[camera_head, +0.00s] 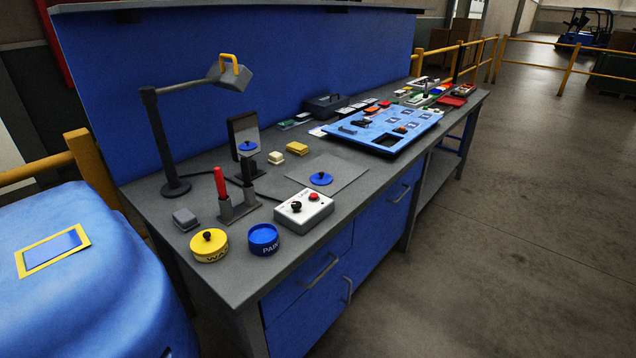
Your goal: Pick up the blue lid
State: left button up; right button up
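The blue lid (320,179) is a flat round disc with a small dark knob on top. It lies on a thin grey mat (343,171) on the workbench, behind the white control box. Its reflection shows in a small upright mirror. A blue tin (264,240) with lettering on its side stands near the bench's front left edge. Neither of my grippers is in view.
A yellow lidded tin (209,245), a white control box (304,211) and a holder with red and black tools (237,205) stand around the lid. A lamp (164,150) rises behind. A blue tray (384,130) lies farther right.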

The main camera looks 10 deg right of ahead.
aim_at(321, 178)
jog(key=z, duration=1.45)
jog(key=i, duration=1.6)
jog(key=u, duration=2.65)
